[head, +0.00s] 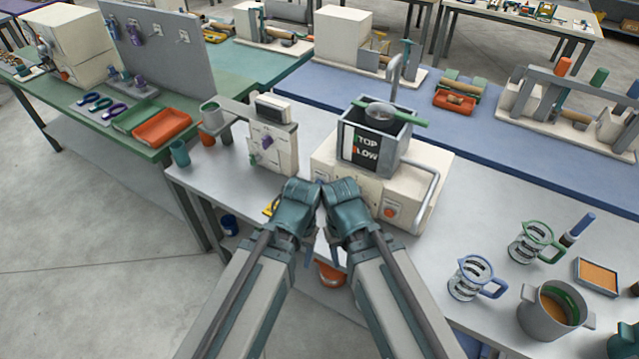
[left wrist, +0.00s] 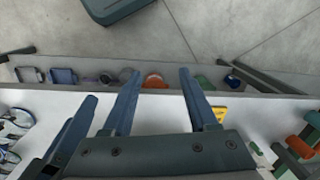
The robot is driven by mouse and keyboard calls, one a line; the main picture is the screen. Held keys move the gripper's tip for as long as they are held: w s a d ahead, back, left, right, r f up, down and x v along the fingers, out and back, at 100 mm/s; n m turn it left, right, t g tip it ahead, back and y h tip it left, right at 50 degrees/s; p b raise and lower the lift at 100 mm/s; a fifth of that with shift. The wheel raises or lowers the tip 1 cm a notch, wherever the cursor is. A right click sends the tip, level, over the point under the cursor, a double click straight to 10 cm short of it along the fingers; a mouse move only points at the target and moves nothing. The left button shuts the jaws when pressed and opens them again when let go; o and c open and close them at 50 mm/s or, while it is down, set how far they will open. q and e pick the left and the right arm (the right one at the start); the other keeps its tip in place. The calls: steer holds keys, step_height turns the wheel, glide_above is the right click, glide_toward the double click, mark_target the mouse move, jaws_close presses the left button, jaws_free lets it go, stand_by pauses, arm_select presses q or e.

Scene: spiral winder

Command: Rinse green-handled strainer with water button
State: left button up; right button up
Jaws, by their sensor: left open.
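The strainer with a long green handle (head: 408,118) rests across the top of the dark box-shaped sink (head: 402,141), its round mesh bowl (head: 380,112) over the opening. A tall curved faucet (head: 393,78) stands behind it. A round orange-red button (head: 390,212) sits on the front of the cream base. My left gripper (head: 308,257) hangs low before the table's front edge, away from the strainer; in the left wrist view (left wrist: 158,74) its fingers are apart and empty. My right gripper (head: 336,257) hangs beside it, mostly hidden; its opening cannot be judged.
A cream dispenser (head: 272,148) stands left of the sink. A bent metal rail (head: 424,200) rises at the base's right side. French presses (head: 478,278) and a grey pot (head: 548,312) stand at the right. Items including an orange bowl (head: 331,274) sit on a lower shelf.

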arm_select(q)
jaws_close()
stand_by(1.8)
